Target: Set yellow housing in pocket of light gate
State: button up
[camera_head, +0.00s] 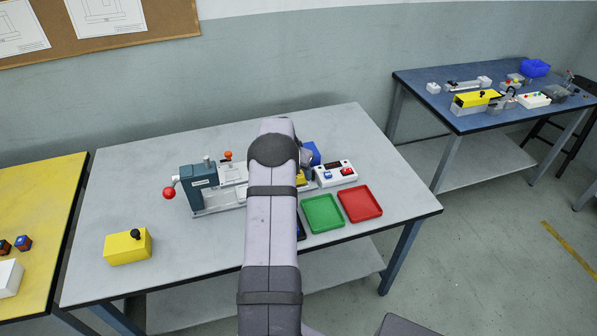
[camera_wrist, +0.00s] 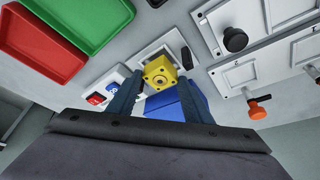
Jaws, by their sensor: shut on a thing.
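The yellow housing (camera_wrist: 158,73) is a small block with a round hole in its face. In the wrist view my gripper (camera_wrist: 160,86) is shut on it, one finger on each side. In the head view a sliver of the housing (camera_head: 301,178) shows beside my arm. A pale plate with a square outline (camera_wrist: 166,43) and a dark upright piece (camera_wrist: 186,57) lies behind the housing; it looks like the light gate. The housing covers part of that plate. I cannot tell whether the housing sits in the pocket or is above it.
A blue block (camera_wrist: 178,103) is close by the gripper. A white box with red and blue buttons (camera_head: 335,173), a green tray (camera_head: 323,213) and a red tray (camera_head: 360,203) lie to the right. A green press (camera_head: 198,185) and a yellow box (camera_head: 128,246) stand left.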

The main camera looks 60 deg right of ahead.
jog(key=shift+f+b, duration=0.45)
jog(key=shift+b, duration=0.1)
dwell(0.7)
dwell(0.3)
jog(key=o, duration=1.4)
jog(key=shift+r, duration=0.15)
jog(key=shift+r+p, duration=2.25)
jog(key=shift+r, duration=1.6)
